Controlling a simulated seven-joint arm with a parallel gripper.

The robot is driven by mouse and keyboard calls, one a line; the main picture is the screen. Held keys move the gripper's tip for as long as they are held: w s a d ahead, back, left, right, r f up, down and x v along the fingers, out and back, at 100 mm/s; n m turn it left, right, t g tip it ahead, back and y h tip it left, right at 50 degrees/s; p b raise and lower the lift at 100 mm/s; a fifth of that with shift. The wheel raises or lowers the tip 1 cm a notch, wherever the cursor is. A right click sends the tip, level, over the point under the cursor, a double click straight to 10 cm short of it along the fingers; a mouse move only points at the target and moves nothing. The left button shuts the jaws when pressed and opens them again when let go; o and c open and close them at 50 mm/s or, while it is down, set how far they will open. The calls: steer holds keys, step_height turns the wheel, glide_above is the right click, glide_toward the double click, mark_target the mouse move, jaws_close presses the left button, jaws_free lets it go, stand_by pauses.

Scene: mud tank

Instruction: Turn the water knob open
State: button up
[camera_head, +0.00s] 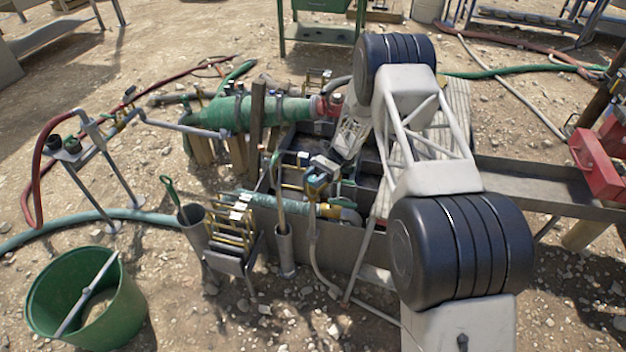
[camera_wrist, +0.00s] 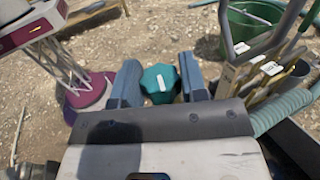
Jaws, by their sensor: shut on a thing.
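The water knob (camera_wrist: 160,86) is a teal, many-sided knob with a short white mark on its top, seen in the wrist view. My gripper (camera_wrist: 158,76) has one blue-grey finger on each side of the knob and is shut on it. The knob's lower part is hidden behind the gripper's dark front edge. In the head view my gripper (camera_head: 322,168) is low over the tank beside brass and blue fittings, and I cannot make out the knob clearly there.
A green bucket (camera_head: 60,318) stands at the lower left. A rack of tools with yellow handles (camera_head: 232,222) and upright holders stand left of my gripper. A teal hose (camera_head: 275,202) runs close by. A green pipe (camera_head: 262,110) lies behind. A red box (camera_head: 598,165) is at the right.

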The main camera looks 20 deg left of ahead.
mark_target(313, 178)
steer(key=shift+n+g+h, duration=0.6)
steer(key=shift+n+h, duration=0.6)
steer(key=shift+h, duration=0.8)
steer(key=o, duration=0.9)
steer(key=shift+r, duration=0.25)
steer(key=shift+r, duration=0.95)
steer(key=shift+r, duration=0.5)
